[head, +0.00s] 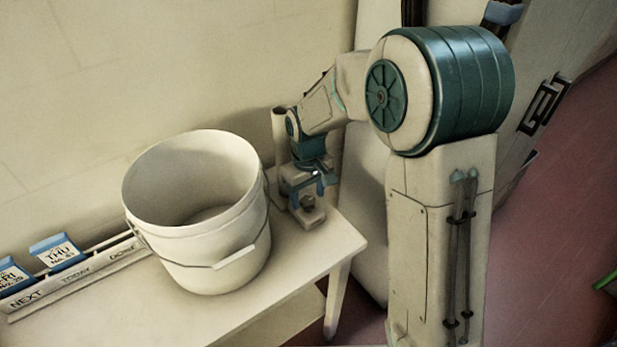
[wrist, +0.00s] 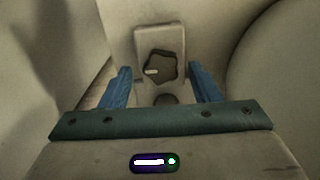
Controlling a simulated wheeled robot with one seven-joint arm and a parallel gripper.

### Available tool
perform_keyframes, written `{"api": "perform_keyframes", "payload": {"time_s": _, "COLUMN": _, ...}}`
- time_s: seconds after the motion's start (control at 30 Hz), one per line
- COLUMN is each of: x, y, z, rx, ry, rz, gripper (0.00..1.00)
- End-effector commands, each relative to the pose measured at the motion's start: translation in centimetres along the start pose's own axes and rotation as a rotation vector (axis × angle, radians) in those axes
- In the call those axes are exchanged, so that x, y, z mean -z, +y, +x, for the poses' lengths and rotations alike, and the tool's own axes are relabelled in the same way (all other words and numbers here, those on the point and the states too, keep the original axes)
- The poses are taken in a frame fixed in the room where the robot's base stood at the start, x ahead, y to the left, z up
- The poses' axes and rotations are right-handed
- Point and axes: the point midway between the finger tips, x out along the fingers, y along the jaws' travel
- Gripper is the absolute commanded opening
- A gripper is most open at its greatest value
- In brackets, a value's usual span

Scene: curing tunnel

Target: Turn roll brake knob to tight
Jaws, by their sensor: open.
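The roll brake knob (wrist: 160,66) is a dark, lobed knob with a short white mark pointing left, set on a pale block (wrist: 172,38). In the head view the knob (head: 308,202) is a small dark shape low on the stand at the right end of the table. My gripper (wrist: 160,70) is open, with one blue finger to each side of the knob in the picture and no visible contact. In the head view my gripper (head: 308,187) is just above the knob. Any tight or loose labels cannot be made out.
A large white bucket (head: 205,245) with a wire handle stands on the white table (head: 300,262), close left of my gripper. A rack (head: 90,268) with blue-topped day cards is farther left. The wall (head: 130,70) is close behind.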

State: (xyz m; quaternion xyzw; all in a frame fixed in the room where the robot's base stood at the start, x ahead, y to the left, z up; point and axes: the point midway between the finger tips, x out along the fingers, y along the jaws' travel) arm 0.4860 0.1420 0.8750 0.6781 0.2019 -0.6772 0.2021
Motion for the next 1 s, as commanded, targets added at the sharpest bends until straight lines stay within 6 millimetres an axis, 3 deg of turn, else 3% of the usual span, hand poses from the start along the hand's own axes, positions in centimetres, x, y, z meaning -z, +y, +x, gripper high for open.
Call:
{"api": "perform_keyframes", "payload": {"time_s": 0.53, "x": 0.2, "y": 0.1, "z": -11.2, "rx": -0.002, "ry": 0.007, "rz": 0.001, "gripper": 0.56}}
{"api": "perform_keyframes", "payload": {"time_s": 0.73, "x": 0.2, "y": 0.2, "z": -13.1, "rx": -0.002, "ry": 0.006, "rz": 0.001, "gripper": 0.56}}
{"api": "perform_keyframes", "payload": {"time_s": 1.0, "x": 0.1, "y": 0.1, "z": -13.4, "rx": -0.001, "ry": 0.004, "rz": 0.002, "gripper": 0.56}}
